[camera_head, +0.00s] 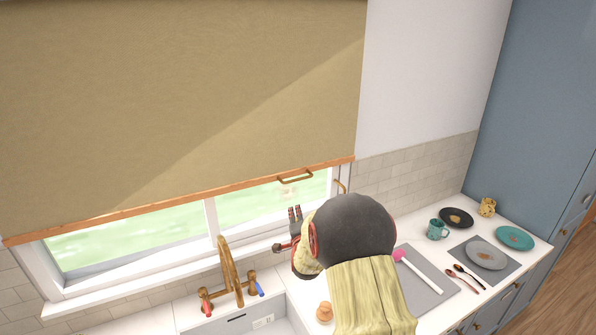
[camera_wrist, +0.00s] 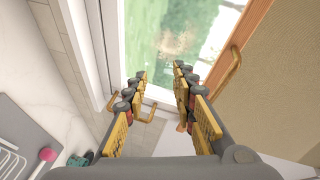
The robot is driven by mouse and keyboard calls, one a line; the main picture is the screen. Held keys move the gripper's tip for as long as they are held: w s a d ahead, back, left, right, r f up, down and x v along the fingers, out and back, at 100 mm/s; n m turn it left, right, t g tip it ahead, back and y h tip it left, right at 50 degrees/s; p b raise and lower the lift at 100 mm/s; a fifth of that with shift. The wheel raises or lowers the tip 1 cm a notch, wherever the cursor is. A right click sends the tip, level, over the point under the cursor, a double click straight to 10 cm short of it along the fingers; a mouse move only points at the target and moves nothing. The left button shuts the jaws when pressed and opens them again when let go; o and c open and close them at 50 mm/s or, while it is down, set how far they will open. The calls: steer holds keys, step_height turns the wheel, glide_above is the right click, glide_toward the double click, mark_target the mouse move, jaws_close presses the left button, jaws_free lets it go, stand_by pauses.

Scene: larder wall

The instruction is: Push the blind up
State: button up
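The tan blind (camera_head: 190,90) hangs over the upper window in the head view, with a wooden bottom rail (camera_head: 190,197) and a small brass handle (camera_head: 296,178) near the rail's right end. In the wrist view the blind (camera_wrist: 280,80), its rail (camera_wrist: 240,45) and the handle (camera_wrist: 231,75) are at the right. My gripper (camera_head: 287,229) is below the handle, in front of the window, apart from it. In the wrist view my gripper (camera_wrist: 160,88) has its fingers spread with a gap between them and nothing held. My arm hides part of the counter.
A brass faucet (camera_head: 229,270) stands at the sink, left of my gripper. The counter on the right holds a teal mug (camera_head: 437,229), a dark plate (camera_head: 456,217), a teal plate (camera_head: 514,238) and a pink-ended utensil (camera_head: 418,270). A blue cabinet (camera_head: 535,120) stands at the right.

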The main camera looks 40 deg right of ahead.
mark_target(298, 180)
step_height(298, 180, up, 8)
steer(key=d+m+t+h, duration=0.2)
steer(key=m+t+h, duration=0.1)
steer(key=m, duration=0.1)
steer(key=shift+m, duration=0.3)
steer(key=shift+a+r+p+x, duration=0.15)
steer(key=shift+p+x, duration=0.4)
steer(key=shift+x, duration=1.4)
steer(key=shift+a+r+p+x, duration=0.1)
steer(key=shift+p+x, duration=0.4)
steer(key=shift+x, duration=1.4)
steer(key=shift+w, duration=0.1)
steer(key=shift+c, duration=0.8)
jaws_close()
